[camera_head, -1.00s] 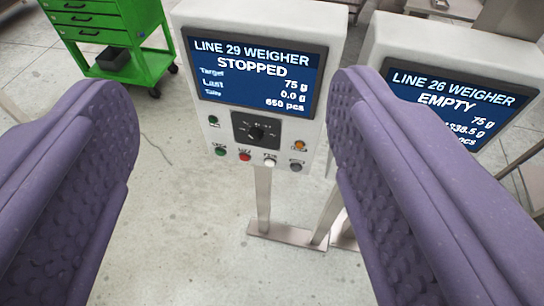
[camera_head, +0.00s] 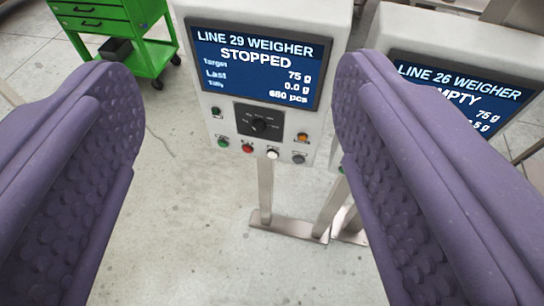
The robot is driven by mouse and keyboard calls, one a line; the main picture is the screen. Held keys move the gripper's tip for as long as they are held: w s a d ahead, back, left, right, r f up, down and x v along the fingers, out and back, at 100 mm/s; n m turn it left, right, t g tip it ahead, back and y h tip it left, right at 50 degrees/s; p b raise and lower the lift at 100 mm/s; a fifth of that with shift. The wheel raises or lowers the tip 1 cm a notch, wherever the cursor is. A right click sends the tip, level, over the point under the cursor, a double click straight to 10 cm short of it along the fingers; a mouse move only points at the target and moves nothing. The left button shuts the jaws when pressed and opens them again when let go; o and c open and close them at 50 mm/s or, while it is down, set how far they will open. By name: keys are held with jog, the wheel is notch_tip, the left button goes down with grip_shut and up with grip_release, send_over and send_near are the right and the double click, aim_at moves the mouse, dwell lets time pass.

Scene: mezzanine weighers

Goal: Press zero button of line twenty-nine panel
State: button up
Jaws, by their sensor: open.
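The line 29 weigher panel (camera_head: 225,128) stands upright ahead on a metal post. Its screen (camera_head: 258,62) reads STOPPED, target 75 g, last 0.0 g. The button labels are too small to read. My gripper (camera_head: 235,85) is open and empty, its purple padded fingers on either side of the panel, apart from the buttons.
The line 26 weigher (camera_head: 465,90) stands close on the right, partly hidden by my right finger. A green drawer cart (camera_head: 135,45) stands at the back left. The posts' foot plate (camera_head: 290,229) rests on the concrete floor.

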grip_shut()
dwell(1.5)
